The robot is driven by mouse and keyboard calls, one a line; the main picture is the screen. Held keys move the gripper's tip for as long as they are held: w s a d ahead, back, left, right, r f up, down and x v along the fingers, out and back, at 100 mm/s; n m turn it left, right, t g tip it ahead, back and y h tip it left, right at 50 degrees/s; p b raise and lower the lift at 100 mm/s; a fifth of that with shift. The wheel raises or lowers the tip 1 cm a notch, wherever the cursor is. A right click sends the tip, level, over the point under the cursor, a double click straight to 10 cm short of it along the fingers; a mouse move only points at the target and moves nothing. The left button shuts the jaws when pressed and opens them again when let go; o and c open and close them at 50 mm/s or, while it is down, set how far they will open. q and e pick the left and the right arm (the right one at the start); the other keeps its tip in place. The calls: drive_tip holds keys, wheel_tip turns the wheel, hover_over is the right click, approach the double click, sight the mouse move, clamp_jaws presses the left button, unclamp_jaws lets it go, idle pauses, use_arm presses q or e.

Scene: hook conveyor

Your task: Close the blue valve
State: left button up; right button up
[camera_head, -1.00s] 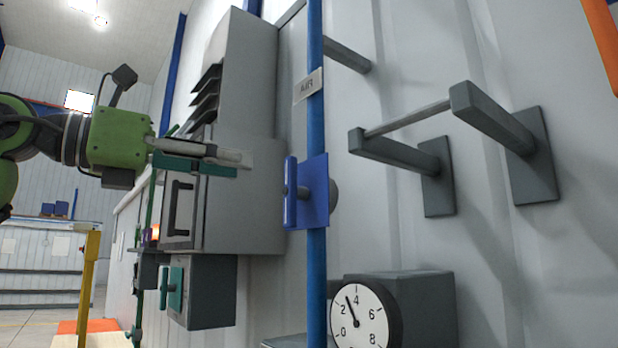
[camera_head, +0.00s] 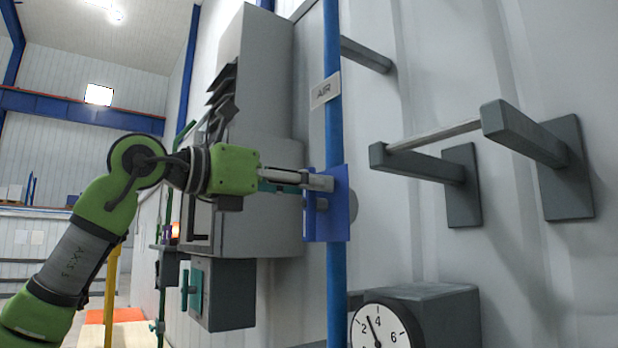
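The blue valve (camera_head: 340,212) sits on a vertical blue pipe (camera_head: 335,285), below a tag reading AIR (camera_head: 325,90). It has a square blue plate and a blue handle on its left side. My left gripper (camera_head: 320,184) reaches in from the left, level with the handle's upper part. Its grey fingertip overlaps the handle and plate in the picture and hides the handle's top. I cannot tell whether it touches the valve or how far apart the fingers are. My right gripper is not in view.
A grey cabinet (camera_head: 262,110) stands behind my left gripper. A smaller grey box with a teal handle (camera_head: 192,285) is below it. A round gauge (camera_head: 378,328) is at the lower right of the pipe. Grey brackets (camera_head: 415,163) stick out from the wall on the right.

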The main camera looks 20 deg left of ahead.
use_arm(q)
drive_tip(key=shift+w+d, duration=0.15)
drive_tip(key=shift+c, duration=0.4)
clamp_jaws()
